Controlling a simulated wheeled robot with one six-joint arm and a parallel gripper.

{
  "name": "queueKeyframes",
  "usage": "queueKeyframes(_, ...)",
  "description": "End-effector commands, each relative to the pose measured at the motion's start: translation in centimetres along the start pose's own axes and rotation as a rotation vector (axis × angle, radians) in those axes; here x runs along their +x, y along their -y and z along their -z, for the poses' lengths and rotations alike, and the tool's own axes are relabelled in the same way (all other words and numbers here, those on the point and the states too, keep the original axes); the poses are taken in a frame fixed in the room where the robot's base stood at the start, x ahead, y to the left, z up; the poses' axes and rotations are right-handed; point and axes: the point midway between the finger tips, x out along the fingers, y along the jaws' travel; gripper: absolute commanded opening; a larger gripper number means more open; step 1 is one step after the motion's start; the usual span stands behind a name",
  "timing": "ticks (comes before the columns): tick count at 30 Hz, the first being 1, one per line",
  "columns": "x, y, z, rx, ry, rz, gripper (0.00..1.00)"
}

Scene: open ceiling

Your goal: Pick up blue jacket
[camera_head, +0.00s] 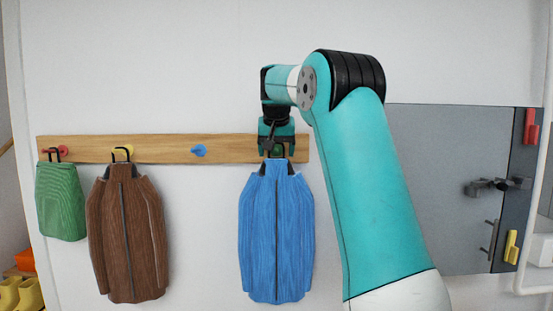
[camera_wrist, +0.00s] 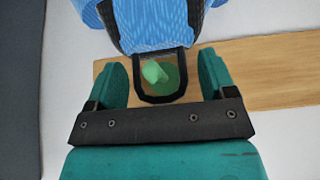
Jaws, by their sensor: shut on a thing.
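The blue jacket (camera_head: 277,230) hangs upright at the right end of the wooden peg board, with a black loop at its collar. In the wrist view its blue cloth (camera_wrist: 160,25) is at the top, and the black loop (camera_wrist: 162,99) surrounds a green peg (camera_wrist: 155,72). My gripper (camera_head: 277,150) is at the collar, over the board. The exact contact is hard to see.
The wooden board (camera_head: 225,150) also bears a blue peg (camera_head: 198,151) with nothing on it. A brown jacket (camera_head: 128,235) and a green garment (camera_head: 61,202) hang further left. A grey panel (camera_head: 445,190) is at the right. Yellow boots (camera_head: 20,293) stand at lower left.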

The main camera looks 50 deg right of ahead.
Motion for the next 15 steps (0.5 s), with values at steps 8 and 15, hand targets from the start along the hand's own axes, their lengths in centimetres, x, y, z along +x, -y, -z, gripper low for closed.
queueKeyframes(8, -1.2, 0.0, -1.7, 0.0, -0.004, 0.002, 0.13)
queueKeyframes(15, -2.9, 0.0, -4.8, -0.001, -0.006, 0.003, 0.13)
